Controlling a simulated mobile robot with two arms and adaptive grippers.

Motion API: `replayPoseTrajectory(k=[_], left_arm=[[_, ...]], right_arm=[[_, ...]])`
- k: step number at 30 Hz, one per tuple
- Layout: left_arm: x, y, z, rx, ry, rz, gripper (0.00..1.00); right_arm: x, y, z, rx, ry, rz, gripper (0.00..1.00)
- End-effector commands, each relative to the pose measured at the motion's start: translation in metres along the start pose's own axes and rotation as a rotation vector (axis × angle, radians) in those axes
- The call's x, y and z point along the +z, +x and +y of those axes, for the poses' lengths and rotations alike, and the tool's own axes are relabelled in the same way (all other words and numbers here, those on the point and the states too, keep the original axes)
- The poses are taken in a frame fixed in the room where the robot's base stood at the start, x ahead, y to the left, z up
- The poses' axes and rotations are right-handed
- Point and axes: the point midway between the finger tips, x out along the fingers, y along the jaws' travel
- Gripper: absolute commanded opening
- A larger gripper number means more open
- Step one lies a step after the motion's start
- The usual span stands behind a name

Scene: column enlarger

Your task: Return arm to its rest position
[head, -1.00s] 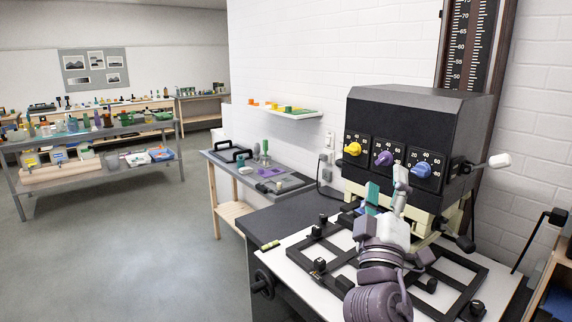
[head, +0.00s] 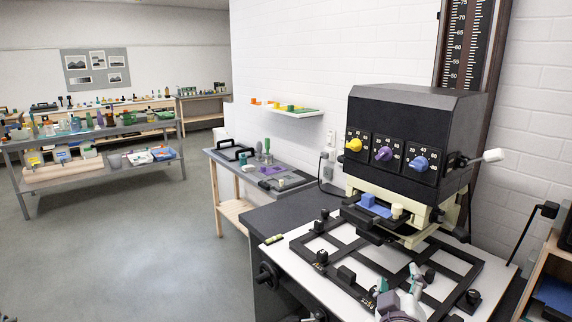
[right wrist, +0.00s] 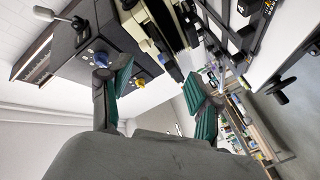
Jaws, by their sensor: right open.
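My right gripper (head: 401,286) is at the bottom of the head view, above the front part of the black easel frame (head: 345,272). Its teal-padded fingers are apart, with nothing between them in the right wrist view (right wrist: 158,86). The enlarger head (head: 415,130) is a black box with a yellow knob (head: 354,145), a purple knob (head: 384,154) and a blue knob (head: 421,164). Below it, a blue block (head: 375,206) sits on the cream and black carrier part. The gripper is apart from the enlarger head. My left gripper is not in view.
The white baseboard (head: 318,262) lies under the easel frame. A grey side table (head: 215,155) with small items stands left of the enlarger. A white lever (head: 490,156) sticks out on the right, near a wooden shelf (head: 552,265).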

Motion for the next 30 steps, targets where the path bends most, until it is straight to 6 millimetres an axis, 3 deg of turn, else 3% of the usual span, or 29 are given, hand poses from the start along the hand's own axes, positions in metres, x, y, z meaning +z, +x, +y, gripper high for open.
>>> replayPoseTrajectory(k=[1,6,9,15,25,30], left_arm=[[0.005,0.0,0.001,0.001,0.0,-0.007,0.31],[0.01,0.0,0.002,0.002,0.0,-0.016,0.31],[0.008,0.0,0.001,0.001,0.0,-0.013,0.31],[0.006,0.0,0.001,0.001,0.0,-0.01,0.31],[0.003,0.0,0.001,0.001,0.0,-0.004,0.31],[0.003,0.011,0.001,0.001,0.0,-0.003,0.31]], right_arm=[[0.028,-0.009,-0.014,-0.058,0.023,-0.069,0.62],[0.128,-0.065,-0.065,-0.299,0.126,-0.356,0.62],[0.171,-0.104,-0.085,-0.416,0.173,-0.502,0.62],[0.22,-0.172,-0.108,-0.582,0.228,-0.709,0.62],[0.262,-0.266,-0.12,-0.778,0.279,-0.963,0.62],[0.3,-0.248,-0.162,-0.78,0.271,-0.972,0.62]])
